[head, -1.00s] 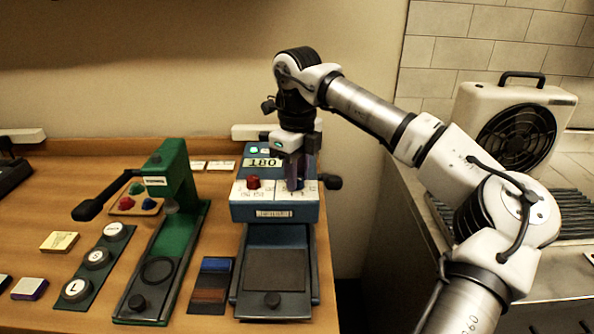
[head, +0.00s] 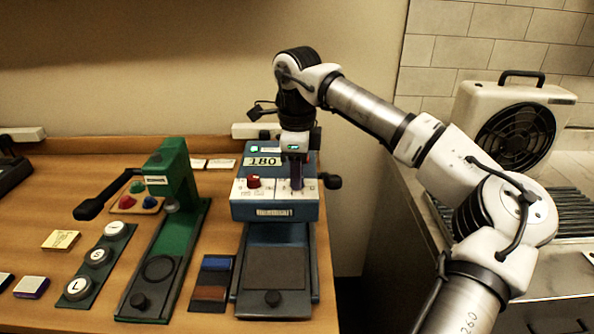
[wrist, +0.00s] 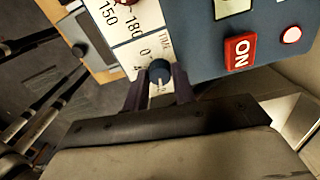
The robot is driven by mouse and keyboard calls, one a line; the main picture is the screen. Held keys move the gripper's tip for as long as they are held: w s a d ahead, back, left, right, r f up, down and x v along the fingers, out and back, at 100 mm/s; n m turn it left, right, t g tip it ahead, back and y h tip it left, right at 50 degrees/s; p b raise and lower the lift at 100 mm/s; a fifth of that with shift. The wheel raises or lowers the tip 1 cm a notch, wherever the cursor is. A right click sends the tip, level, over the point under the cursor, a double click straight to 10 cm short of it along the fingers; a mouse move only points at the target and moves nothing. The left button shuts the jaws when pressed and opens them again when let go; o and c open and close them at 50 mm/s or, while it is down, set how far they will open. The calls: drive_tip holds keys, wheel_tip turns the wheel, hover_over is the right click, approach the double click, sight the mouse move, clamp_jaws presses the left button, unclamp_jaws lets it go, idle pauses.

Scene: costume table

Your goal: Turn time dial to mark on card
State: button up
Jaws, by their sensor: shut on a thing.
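The time dial (wrist: 160,71) is a small dark blue knob with a white pointer line, beside a white panel lettered TIME. In the wrist view the pointer line faces toward the bottom of the picture, and a 0 and part of another number show near it. My gripper (wrist: 159,88) has one finger on each side of the dial and is shut on it. In the head view my gripper (head: 297,178) stands over the right half of the panel on the blue press (head: 280,212) and hides the dial. Small white cards (head: 221,164) lie behind; their marks are unreadable.
A red dial (head: 253,182) sits left of my gripper, below a display reading 180 (head: 263,161). A red ON switch (wrist: 239,53) is close by. A dark side handle (head: 333,182) juts out at right. A green press (head: 172,220) stands left.

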drive_tip(key=o, duration=1)
drive_tip(key=shift+r, duration=0.1)
wheel_tip(320, 180, up, 14)
drive_tip(key=b, duration=0.1)
drive_tip(key=shift+f, duration=0.25)
